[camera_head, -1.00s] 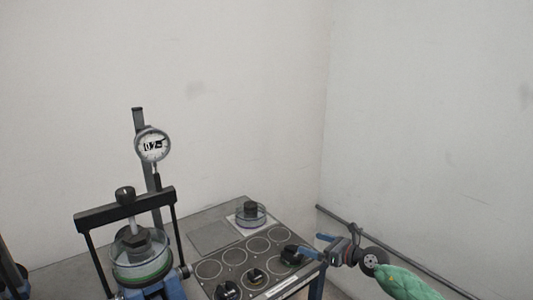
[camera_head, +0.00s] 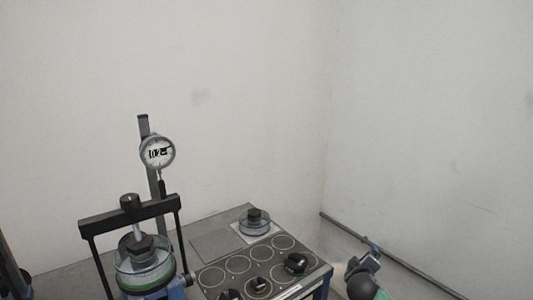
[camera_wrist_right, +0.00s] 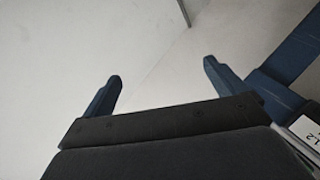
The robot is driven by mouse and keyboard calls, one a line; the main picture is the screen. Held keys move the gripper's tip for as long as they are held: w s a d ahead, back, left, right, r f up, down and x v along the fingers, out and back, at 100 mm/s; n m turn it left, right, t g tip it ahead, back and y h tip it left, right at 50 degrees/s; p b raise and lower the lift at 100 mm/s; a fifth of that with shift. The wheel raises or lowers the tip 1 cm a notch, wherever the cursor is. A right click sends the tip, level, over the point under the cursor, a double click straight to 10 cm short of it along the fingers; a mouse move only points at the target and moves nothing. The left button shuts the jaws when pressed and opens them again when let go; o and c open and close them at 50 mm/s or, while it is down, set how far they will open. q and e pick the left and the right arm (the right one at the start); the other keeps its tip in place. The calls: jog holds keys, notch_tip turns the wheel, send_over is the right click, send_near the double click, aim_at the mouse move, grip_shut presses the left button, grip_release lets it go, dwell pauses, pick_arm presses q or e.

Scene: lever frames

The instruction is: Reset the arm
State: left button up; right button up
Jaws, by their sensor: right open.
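My right gripper (camera_head: 372,254) is at the lower right of the head view, to the right of the table and apart from it. In the right wrist view its two blue fingers (camera_wrist_right: 160,82) stand wide apart with nothing between them. The lever frame (camera_head: 130,212) stands at the lower left of the head view, a black crossbar on two uprights over a round clear cell (camera_head: 146,262) with a green band. A dial gauge (camera_head: 157,152) is on a post behind it. My left gripper is not in view.
The table (camera_head: 212,220) holds a tray with ringed spots (camera_head: 238,263) and several black weights (camera_head: 295,263). A clear dish (camera_head: 255,226) with a black piece sits at its back. A grey rail (camera_head: 400,265) runs along the right wall. A blue part (camera_wrist_right: 285,95) shows beside the right gripper.

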jog(key=s+a+f+m+g+y, duration=0.2)
jog(key=s+a+f+g, duration=0.25)
jog(key=s+f, duration=0.7)
jog(key=s+a+f+m+g+y, duration=0.25)
jog(key=s+a+f, duration=0.35)
jog(key=s+f, duration=0.55)
jog(key=s+a+f+g, duration=0.1)
jog(key=s+f, duration=0.3)
jog(key=s, duration=0.4)
jog(key=s+a+f+g, duration=0.2)
jog(key=s+f, duration=0.3)
jog(key=s, duration=0.3)
jog(key=s+a+f+g+y, duration=0.1)
jog(key=s+a+f+g, duration=0.1)
jog(key=s+f, duration=0.3)
jog(key=s+m, duration=0.1)
jog(key=s, duration=0.3)
